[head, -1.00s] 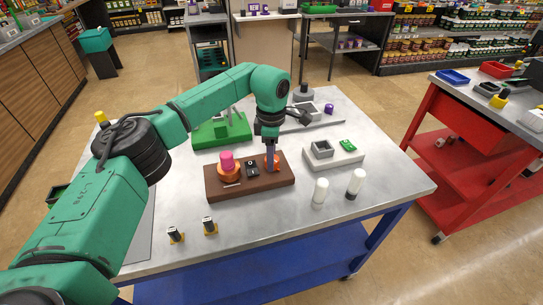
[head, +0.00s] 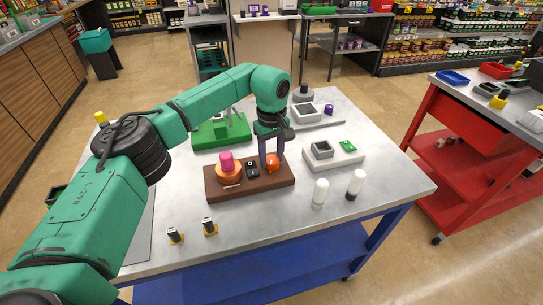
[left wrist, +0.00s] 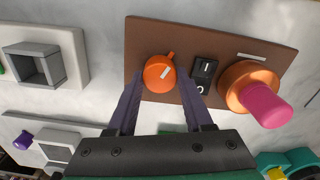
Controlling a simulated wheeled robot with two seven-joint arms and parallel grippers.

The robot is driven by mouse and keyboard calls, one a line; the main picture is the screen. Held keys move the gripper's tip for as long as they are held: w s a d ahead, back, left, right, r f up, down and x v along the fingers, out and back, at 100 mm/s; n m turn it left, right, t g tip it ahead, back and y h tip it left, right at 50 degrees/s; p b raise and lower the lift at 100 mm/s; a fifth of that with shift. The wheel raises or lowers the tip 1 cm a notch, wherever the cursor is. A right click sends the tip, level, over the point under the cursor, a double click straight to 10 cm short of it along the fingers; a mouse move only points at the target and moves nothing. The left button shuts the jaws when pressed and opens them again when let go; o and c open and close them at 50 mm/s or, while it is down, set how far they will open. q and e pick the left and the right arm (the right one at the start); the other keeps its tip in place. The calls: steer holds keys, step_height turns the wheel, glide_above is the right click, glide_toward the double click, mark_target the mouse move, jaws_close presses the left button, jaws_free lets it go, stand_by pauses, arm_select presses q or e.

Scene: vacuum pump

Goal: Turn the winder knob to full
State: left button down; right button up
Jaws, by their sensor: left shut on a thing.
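The brown board (head: 240,189) lies on the grey table. An orange knob (left wrist: 158,74) with a white line and a small pointed tab sits at one end of the board; it also shows in the head view (head: 272,163). My left gripper (left wrist: 160,92) reaches down over it, with one purple finger on each side, shut on the knob. In the left wrist view, the tab points up and slightly right and the white line slants the same way. Finger contact is partly hidden. My right gripper is not in view.
Beside the knob are a black rocker switch (left wrist: 204,76) and a pink handle (left wrist: 267,105) on an orange disc. A light block with a grey square socket (head: 322,150), white bottles (head: 320,191) and a green stand (head: 221,130) stand around the board.

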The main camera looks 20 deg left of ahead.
arm_select(q)
steer(key=m, duration=0.6)
steer(key=shift+w+r+m, duration=0.1)
steer(key=shift+r+m, duration=0.05)
steer(key=shift+m, duration=0.15)
stand_by(0.4)
steer(key=shift+c, duration=1.5)
jaws_free()
